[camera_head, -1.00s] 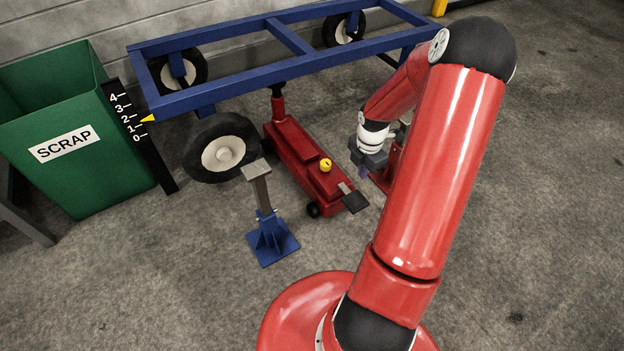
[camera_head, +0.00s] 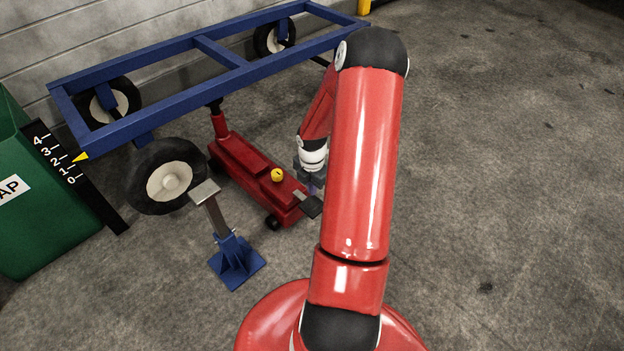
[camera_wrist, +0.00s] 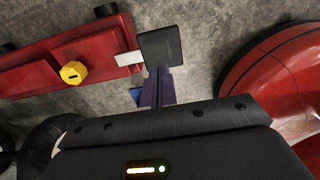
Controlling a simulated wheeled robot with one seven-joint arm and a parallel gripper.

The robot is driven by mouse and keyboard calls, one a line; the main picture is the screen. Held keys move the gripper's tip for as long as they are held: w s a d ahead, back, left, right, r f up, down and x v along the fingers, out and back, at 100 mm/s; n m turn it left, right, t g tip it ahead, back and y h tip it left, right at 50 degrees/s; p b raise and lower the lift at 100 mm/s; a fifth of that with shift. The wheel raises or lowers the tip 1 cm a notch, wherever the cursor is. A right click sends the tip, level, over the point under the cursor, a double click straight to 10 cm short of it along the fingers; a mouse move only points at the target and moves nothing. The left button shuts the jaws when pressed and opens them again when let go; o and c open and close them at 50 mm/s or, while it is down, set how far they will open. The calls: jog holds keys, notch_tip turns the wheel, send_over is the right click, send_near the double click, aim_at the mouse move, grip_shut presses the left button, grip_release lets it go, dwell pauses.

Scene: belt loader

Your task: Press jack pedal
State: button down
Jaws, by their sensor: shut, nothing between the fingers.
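The red floor jack (camera_head: 245,165) stands under the blue cart frame (camera_head: 205,80), its raised post reaching the frame. Its black pedal (camera_head: 309,207) sticks out at the near end on a light metal arm, and a yellow knob (camera_head: 277,175) sits on top. My gripper (camera_head: 315,189) is just behind the pedal in the head view, partly hidden by my arm. In the wrist view my shut, empty purple fingers (camera_wrist: 158,80) point at the edge of the black pedal (camera_wrist: 160,47). I cannot tell whether they touch it. The yellow knob (camera_wrist: 74,73) lies left.
A blue jack stand (camera_head: 235,258) stands left of the jack, near a cart wheel (camera_head: 168,181). A black scale (camera_head: 75,180) has a yellow pointer (camera_head: 80,157) near 2. A green scrap bin (camera_head: 40,235) is at far left. The floor to the right is open.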

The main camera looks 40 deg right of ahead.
aim_at(312, 205)
notch_tip(312, 205, down, 6)
jog(key=shift+f+b, duration=0.15)
jog(key=shift+b, duration=0.35)
